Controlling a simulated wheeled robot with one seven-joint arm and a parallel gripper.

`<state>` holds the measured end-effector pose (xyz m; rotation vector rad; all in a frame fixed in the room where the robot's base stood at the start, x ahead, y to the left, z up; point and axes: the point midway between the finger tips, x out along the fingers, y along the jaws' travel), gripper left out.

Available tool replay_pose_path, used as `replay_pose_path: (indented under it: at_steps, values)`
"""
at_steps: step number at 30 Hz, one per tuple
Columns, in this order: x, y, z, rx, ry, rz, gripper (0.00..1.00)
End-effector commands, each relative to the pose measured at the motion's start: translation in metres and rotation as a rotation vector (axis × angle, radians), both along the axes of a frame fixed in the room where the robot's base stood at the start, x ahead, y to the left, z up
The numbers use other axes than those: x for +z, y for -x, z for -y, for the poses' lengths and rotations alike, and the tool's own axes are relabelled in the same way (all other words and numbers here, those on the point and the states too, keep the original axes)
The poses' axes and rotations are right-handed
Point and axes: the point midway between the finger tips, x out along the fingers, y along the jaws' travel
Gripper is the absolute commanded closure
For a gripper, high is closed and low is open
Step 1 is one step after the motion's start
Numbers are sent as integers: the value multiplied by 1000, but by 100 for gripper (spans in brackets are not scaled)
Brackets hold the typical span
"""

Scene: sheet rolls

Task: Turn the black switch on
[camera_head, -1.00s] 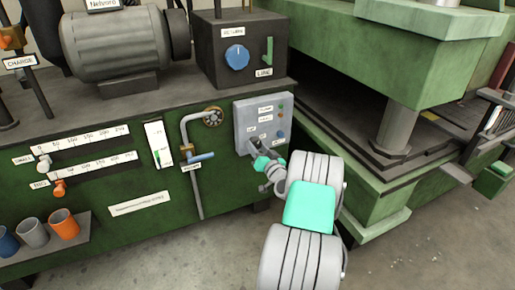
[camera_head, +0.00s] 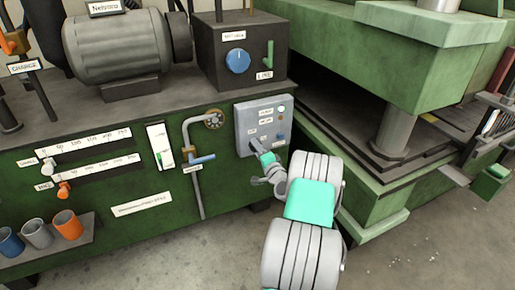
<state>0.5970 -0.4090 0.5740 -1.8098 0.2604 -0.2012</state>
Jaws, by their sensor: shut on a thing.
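The grey control panel (camera_head: 245,115) is mounted on the front of the green machine, with small labels and round lamps on its upper part. My gripper (camera_head: 256,147) is at the panel's lower left, reaching in from the lower right. Its jaws are shut on the black switch there. The switch is small and mostly hidden by the jaws, so its exact position cannot be read. The top lamp (camera_head: 282,109) on the panel looks pale and bright.
A dark box with a blue knob (camera_head: 238,61) stands above. The green press (camera_head: 375,215) is close on the right of my arm. Cups (camera_head: 67,224) stand on a shelf at lower left.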

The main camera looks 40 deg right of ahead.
Motion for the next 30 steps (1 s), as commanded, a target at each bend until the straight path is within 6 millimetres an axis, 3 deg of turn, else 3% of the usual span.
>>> replay_pose_path:
  at_steps: [10,24,25,30]
  values:
    - [-1,1,0,-2,-121,34,95]
    - [-1,1,0,-2,-136,38,95]
    - [-1,1,0,-2,-136,38,54]
    - [-1,0,0,-1,-134,37,40]
